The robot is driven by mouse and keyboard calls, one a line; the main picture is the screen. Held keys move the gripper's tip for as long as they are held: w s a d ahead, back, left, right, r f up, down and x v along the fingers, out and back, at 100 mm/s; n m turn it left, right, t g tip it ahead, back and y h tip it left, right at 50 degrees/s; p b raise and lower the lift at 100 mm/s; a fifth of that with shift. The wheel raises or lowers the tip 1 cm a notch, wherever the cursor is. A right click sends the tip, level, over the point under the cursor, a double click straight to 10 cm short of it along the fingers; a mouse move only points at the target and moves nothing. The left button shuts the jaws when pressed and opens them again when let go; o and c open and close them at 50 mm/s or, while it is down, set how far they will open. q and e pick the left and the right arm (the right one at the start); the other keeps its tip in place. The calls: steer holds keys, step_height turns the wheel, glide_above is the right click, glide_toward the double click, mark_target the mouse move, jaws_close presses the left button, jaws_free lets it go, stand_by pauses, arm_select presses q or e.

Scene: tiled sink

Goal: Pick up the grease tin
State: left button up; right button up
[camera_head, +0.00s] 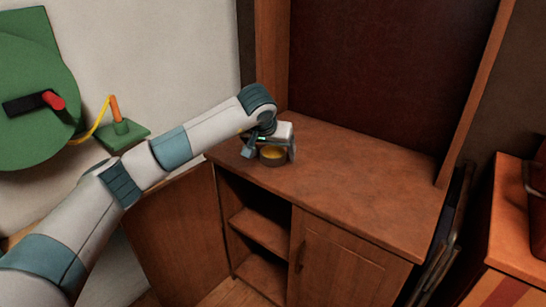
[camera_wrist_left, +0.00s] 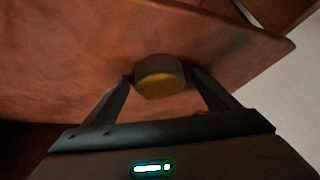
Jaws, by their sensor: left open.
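The grease tin (camera_head: 272,156) is a small round dark tin with a yellow top or contents. It stands on the wooden cabinet top near its left front edge. My left gripper (camera_head: 269,156) is at the tin, with its fingers spread on either side of it. In the left wrist view the tin (camera_wrist_left: 160,78) sits between the tips of the open left gripper (camera_wrist_left: 162,80). I cannot tell whether a finger touches it. My right gripper is not in view.
The wooden cabinet top (camera_head: 350,185) is otherwise bare. Below it are open shelves (camera_head: 262,232) and a closed door (camera_head: 335,265). A dark back panel (camera_head: 385,70) rises behind. A green round device (camera_head: 35,95) is at left, an orange-topped cabinet (camera_head: 515,225) at right.

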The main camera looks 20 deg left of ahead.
mark_target(272, 152)
arm_select(q)
steer(key=shift+c, duration=0.4)
steer(key=c, duration=1.4)
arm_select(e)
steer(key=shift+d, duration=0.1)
arm_select(q)
steer(key=shift+o, duration=0.2)
steer(key=shift+r, duration=0.1)
steer(key=shift+r, duration=0.45)
step_height(272, 152, up, 4)
steer(key=shift+f+p, duration=0.2)
steer(key=shift+p, duration=0.1)
steer(key=s+d+r, duration=0.1)
steer(key=d+r, duration=0.5)
steer(key=d, duration=0.5)
steer(key=shift+s+d+r+p, duration=0.2)
steer(key=shift+s+d+p, duration=0.1)
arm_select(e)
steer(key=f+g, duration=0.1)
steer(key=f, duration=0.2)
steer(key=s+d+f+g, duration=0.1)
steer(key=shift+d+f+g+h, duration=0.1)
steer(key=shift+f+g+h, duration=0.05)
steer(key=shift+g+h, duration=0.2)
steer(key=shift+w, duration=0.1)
